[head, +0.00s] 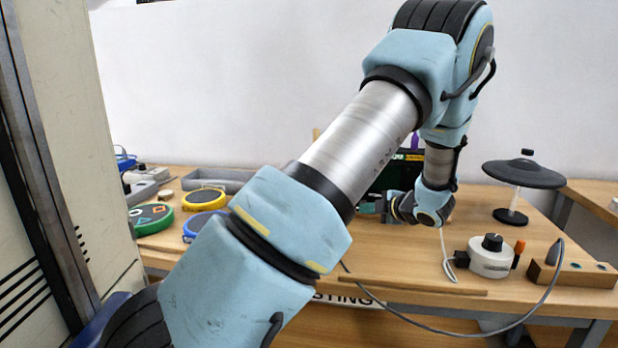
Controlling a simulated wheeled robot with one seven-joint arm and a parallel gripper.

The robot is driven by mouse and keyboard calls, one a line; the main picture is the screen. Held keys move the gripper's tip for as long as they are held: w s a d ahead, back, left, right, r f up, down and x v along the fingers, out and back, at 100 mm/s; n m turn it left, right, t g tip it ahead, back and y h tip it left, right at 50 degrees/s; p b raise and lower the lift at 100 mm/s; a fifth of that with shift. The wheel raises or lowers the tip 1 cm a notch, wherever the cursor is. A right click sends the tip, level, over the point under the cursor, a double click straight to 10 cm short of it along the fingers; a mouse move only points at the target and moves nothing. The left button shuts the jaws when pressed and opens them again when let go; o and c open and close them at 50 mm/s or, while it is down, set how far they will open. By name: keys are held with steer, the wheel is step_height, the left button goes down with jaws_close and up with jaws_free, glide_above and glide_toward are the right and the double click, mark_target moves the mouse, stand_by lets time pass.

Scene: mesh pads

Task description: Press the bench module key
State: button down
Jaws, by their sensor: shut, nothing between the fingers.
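My gripper (372,208) shows small at the end of my arm, over the middle of the wooden bench (400,265). It points left and is shut, with nothing seen in it. A dark unit with green parts (391,178) stands behind it, mostly hidden by my arm. A white round module (488,262) with a black knob and an orange part sits at the front right of the bench, apart from my gripper. I cannot make out which part is the bench module key; it may be hidden behind my arm.
A black disc on a stand (523,173) is at the right. A wooden block (573,272) with a cable lies at the right front. Round yellow (204,197) and green (151,218) pads and a grey tray (218,180) lie at the left. A tall pale cabinet (75,130) borders the left.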

steer(key=shift+w, duration=0.35)
steer(key=shift+w+d, duration=0.1)
steer(key=shift+w, duration=0.3)
stand_by(0.6)
steer(key=shift+s, duration=0.85)
steer(key=shift+s, duration=0.1)
steer(key=shift+s+a+b, duration=0.1)
steer(key=shift+s+a, duration=0.15)
steer(key=shift+s, duration=0.7)
steer(key=shift+s+a+b, duration=0.15)
steer(key=shift+s+a, duration=0.05)
steer(key=shift+s, duration=0.75)
steer(key=shift+s+a+b, duration=0.1)
steer(key=shift+s+a, duration=0.15)
steer(key=shift+s, duration=0.7)
